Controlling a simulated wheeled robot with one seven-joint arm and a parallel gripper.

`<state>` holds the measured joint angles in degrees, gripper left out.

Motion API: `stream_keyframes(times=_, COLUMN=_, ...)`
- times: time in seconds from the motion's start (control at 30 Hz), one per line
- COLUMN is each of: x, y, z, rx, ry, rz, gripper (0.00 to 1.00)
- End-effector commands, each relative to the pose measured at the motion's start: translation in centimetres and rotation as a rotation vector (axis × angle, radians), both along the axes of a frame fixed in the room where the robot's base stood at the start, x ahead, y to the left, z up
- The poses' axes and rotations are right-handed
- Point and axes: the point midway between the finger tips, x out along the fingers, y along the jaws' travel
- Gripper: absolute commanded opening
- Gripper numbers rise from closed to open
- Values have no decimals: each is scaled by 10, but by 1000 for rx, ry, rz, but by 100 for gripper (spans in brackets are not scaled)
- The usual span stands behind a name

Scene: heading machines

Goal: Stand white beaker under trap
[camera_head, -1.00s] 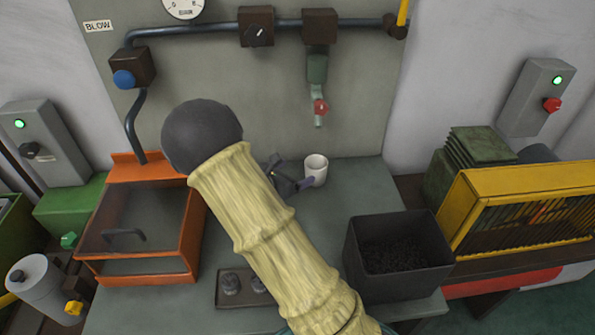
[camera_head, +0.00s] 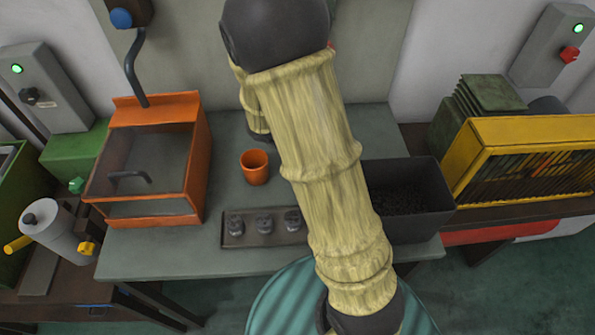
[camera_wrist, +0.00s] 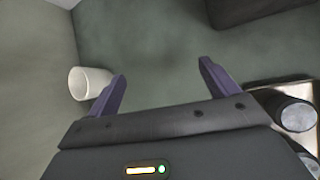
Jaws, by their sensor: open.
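The white beaker (camera_wrist: 92,84) shows in the wrist view at the left, on the green bench top near the grey back panel. It seems to stand upright. My gripper (camera_wrist: 162,72) is open and empty, its two dark purple fingers apart. The beaker lies just left of the left fingertip, outside the jaws; whether they touch I cannot tell. In the head view my arm hides the beaker and the gripper. The trap is out of view in both current pictures.
An orange cup (camera_head: 255,168) stands on the bench left of my arm. A tray (camera_head: 234,241) with dark metal pieces lies in front. A dark bin (camera_head: 425,220) stands right, an orange lidded box (camera_head: 198,165) left, and a yellow rack (camera_head: 475,150) far right.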

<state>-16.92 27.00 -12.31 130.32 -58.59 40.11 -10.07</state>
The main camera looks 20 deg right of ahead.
Motion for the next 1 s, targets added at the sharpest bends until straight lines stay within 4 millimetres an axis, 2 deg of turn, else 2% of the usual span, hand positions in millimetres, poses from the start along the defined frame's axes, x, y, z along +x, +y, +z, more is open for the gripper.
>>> stream_keyframes(times=0.1, x=-31, y=16, z=6, rx=185, ry=-100, rz=-222, gripper=86)
stream_keyframes(times=0.2, x=-51, y=33, z=11, rx=330, ry=-188, rz=-409, gripper=86)
stream_keyframes(times=0.4, x=-77, y=66, z=31, rx=593, ry=-384, rz=-778, gripper=86)
stream_keyframes(times=0.53, x=-84, y=79, z=44, rx=711, ry=-490, rz=-967, gripper=86)
stream_keyframes(times=0.7, x=-87, y=85, z=50, rx=766, ry=-544, rz=-1063, gripper=86)
stream_keyframes(times=1.0, x=-86, y=85, z=50, rx=766, ry=-542, rz=-1062, gripper=86)
